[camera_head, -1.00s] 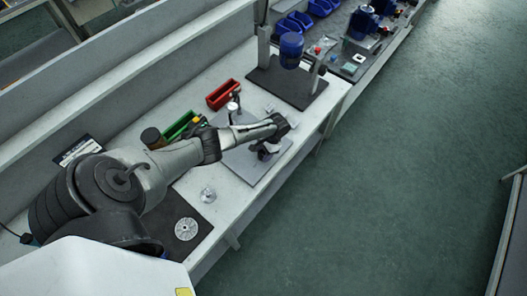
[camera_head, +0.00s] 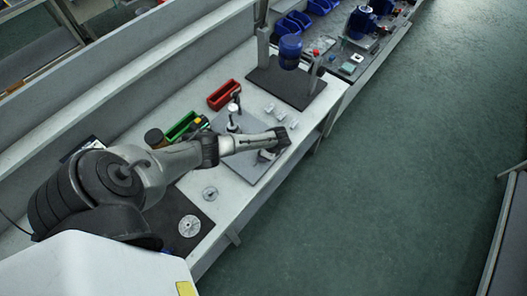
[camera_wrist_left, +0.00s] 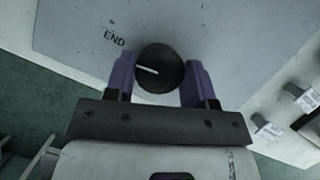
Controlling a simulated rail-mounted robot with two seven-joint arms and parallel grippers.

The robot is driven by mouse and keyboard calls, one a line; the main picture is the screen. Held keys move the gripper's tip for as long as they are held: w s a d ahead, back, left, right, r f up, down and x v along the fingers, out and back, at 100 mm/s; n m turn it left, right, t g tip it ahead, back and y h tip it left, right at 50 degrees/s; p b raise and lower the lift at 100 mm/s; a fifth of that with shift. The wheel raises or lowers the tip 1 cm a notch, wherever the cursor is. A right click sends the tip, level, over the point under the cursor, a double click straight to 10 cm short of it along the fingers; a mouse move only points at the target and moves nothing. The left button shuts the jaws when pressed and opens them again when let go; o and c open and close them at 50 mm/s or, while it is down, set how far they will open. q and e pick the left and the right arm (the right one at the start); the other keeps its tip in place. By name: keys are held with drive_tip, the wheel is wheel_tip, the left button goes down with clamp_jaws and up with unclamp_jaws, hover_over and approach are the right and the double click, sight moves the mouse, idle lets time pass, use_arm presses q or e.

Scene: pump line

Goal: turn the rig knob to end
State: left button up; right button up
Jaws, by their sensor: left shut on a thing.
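The rig knob (camera_wrist_left: 160,69) is a round black knob on a grey plate in the left wrist view. Its white pointer line points left and slightly up, a little below the direction of the printed END label (camera_wrist_left: 114,39). My left gripper (camera_wrist_left: 160,80) has its two purple fingers on either side of the knob and is shut on it. In the head view my left gripper (camera_head: 266,155) is at the grey rig plate (camera_head: 250,168), and the arm hides the knob. My right gripper is in neither view.
A red bin (camera_head: 223,95) and a green bin (camera_head: 181,126) stand behind the arm. A post (camera_head: 233,120) rises from the plate close to the forearm. Small pale parts (camera_head: 281,115) lie right of the plate.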

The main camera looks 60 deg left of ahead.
use_arm(q)
drive_tip(key=shift+m+t, duration=0.3)
drive_tip(key=shift+m, duration=0.6)
drive_tip(key=o, duration=0.9)
drive_tip(key=shift+p, duration=0.3)
drive_tip(key=shift+p+v, duration=0.85)
drive_tip(key=shift+v, duration=6.1)
drive_tip(key=shift+d+f, duration=0.1)
drive_tip(key=shift+d, duration=0.1)
